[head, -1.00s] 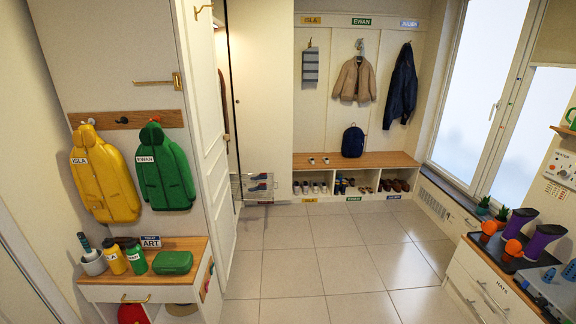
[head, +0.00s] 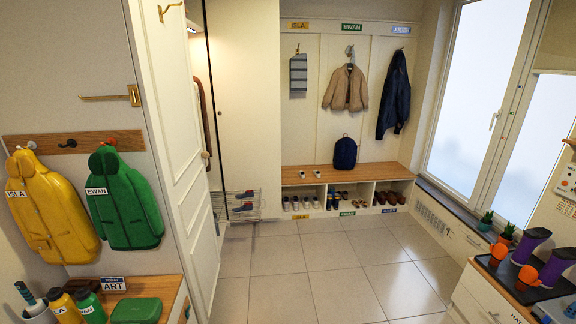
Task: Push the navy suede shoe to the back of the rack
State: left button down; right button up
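A wire rack (head: 232,214) stands at the far end of the room, low beside the open white door. Two dark blue shoes with reddish soles sit on it, an upper shoe (head: 244,194) and a lower shoe (head: 243,207). They are small at this distance, so I cannot tell which is suede or how far back each sits. Neither of my grippers is in view.
A wooden-topped cubby bench (head: 345,174) with several shoes stands right of the rack. The white door (head: 186,150) is open on the left. A drawer cabinet (head: 480,303) is at right. The tiled floor (head: 300,258) between is clear.

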aim_at(250, 193)
jog(key=i, duration=3.65)
jog(key=z, duration=0.15)
